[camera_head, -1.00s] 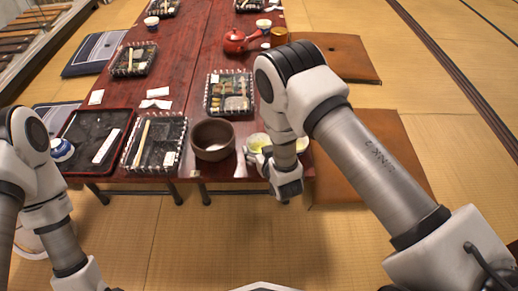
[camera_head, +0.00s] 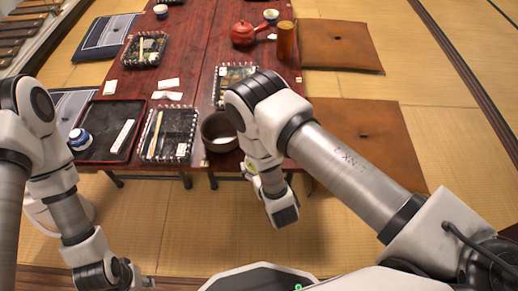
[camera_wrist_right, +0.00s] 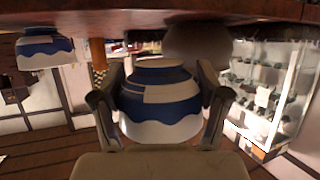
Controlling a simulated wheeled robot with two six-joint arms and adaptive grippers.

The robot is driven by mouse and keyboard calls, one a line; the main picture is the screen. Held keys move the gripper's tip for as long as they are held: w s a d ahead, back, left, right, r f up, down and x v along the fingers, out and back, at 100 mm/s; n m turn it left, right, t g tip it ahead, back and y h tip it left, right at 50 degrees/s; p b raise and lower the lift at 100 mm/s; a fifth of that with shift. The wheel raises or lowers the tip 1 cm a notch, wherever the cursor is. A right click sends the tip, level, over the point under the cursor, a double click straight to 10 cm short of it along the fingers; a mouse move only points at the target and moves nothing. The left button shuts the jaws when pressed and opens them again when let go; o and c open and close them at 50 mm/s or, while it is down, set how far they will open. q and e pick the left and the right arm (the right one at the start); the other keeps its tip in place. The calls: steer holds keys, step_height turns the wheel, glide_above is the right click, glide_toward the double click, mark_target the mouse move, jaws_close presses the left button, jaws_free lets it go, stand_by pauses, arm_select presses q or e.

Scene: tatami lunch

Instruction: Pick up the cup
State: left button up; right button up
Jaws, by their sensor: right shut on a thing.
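The cup (camera_wrist_right: 160,100), white with blue bands and a wavy blue edge, sits between the fingers of my right gripper (camera_wrist_right: 160,107) in the right wrist view. A finger presses on each side, so the gripper is shut on it. In the head view, my right arm hides most of this cup and the gripper, near the table's front edge. My left gripper (camera_head: 146,282) is at the bottom left of the head view, away from the table. Its fingers are too small and cut off to tell their state.
Another blue-and-white cup (camera_head: 79,139) stands on a dark tray (camera_head: 98,153) at the table's left. A brown bowl (camera_head: 213,146) is just left of my right arm. A red teapot (camera_head: 243,33) and a wooden cylinder (camera_head: 286,40) stand farther back. Tatami in front is clear.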

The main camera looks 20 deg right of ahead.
steer(key=shift+s+a+r+p, duration=0.2)
steer(key=shift+s+a+p, duration=0.25)
steer(key=shift+s+p, duration=0.65)
steer(key=shift+s+a+r+p, duration=0.2)
steer(key=shift+s+a+p, duration=0.25)
steer(key=shift+p, duration=1.25)
steer(key=shift+s+a+f+p, duration=0.15)
steer(key=shift+s+a+p, duration=0.15)
steer(key=shift+s+p, duration=0.55)
steer(key=shift+w, duration=0.15)
